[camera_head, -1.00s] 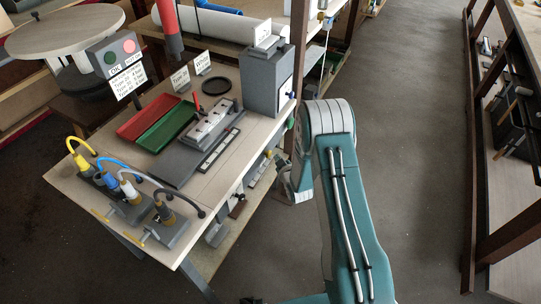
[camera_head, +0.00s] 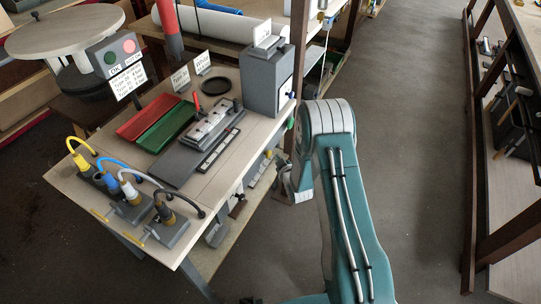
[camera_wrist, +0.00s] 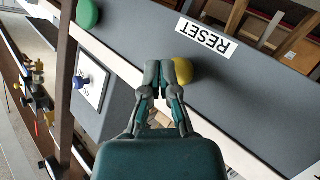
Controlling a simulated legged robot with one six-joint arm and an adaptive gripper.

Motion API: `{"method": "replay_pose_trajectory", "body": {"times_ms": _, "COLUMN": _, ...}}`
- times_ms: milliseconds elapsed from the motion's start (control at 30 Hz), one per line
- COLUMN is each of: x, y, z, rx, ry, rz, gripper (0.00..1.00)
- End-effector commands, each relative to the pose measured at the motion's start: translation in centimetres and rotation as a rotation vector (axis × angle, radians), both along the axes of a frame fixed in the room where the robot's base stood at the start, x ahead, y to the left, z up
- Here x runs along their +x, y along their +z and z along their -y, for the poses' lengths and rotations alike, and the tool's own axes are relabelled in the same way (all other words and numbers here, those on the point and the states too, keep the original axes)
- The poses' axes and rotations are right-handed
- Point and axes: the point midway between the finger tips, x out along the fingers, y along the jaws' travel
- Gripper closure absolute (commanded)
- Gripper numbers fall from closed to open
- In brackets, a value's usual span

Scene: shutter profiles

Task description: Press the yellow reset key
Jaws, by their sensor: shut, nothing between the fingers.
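The yellow reset key (camera_wrist: 184,71) is a round yellow button on a grey panel in the wrist view. A white label reading RESET (camera_wrist: 207,37) lies just above it, upside down in the picture. My gripper (camera_wrist: 161,70) is shut with its fingers together and empty. Its fingertips are at the left edge of the key in the picture and hide a little of it. I cannot tell whether they touch it. In the head view my gripper (camera_head: 284,184) is partly hidden beside the right edge of the workbench (camera_head: 226,178).
A green button (camera_wrist: 88,14) and a blue knob (camera_wrist: 79,82) on a white plate lie left of my gripper in the wrist view. On the bench stand a grey box (camera_head: 268,80), red tray (camera_head: 148,117) and green tray (camera_head: 166,127). The floor aisle to the right is clear.

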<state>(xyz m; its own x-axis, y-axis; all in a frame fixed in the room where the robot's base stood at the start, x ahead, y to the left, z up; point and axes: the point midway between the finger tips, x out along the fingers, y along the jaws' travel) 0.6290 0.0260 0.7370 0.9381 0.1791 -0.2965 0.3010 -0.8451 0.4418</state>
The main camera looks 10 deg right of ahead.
Motion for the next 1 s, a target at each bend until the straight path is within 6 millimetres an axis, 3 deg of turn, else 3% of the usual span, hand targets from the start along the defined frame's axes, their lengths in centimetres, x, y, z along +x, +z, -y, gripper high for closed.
{"method": "replay_pose_trajectory", "body": {"times_ms": 1000, "x": 0.65, "y": 0.17, "z": -0.95, "rx": 0.000, "ry": 0.000, "rz": 0.000, "gripper": 1.00}}
